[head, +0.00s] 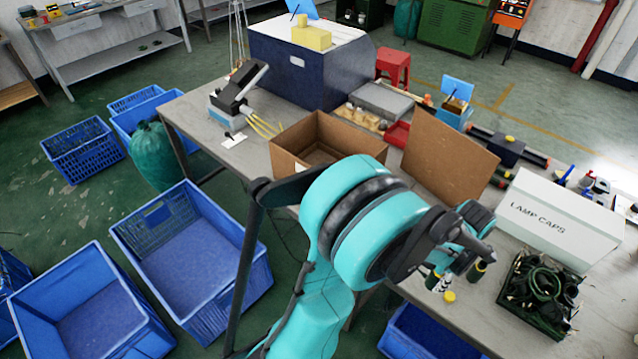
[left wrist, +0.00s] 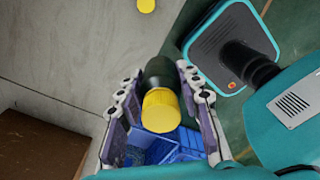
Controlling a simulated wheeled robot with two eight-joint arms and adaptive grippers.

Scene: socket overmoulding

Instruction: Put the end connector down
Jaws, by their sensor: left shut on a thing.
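The end connector is a dark green cylinder with a ribbed yellow cap (left wrist: 161,108). In the left wrist view it sits between the two finger pads of my left gripper (left wrist: 160,95), which is shut on it. In the head view my left gripper (head: 456,277) is over the front edge of the table, and my arm and wrist hide much of it and of the connector. A small yellow piece (head: 449,297) lies on the table close by and also shows at the top of the left wrist view (left wrist: 146,5). My right gripper is in neither view.
An open cardboard box (head: 290,158) stands behind my left arm. A white LAMP CAPS box (head: 560,222) and a black crate of dark green parts (head: 512,290) stand to the right. Blue crates (head: 262,278) are on the floor. Bare tabletop (head: 465,322) shows at the front.

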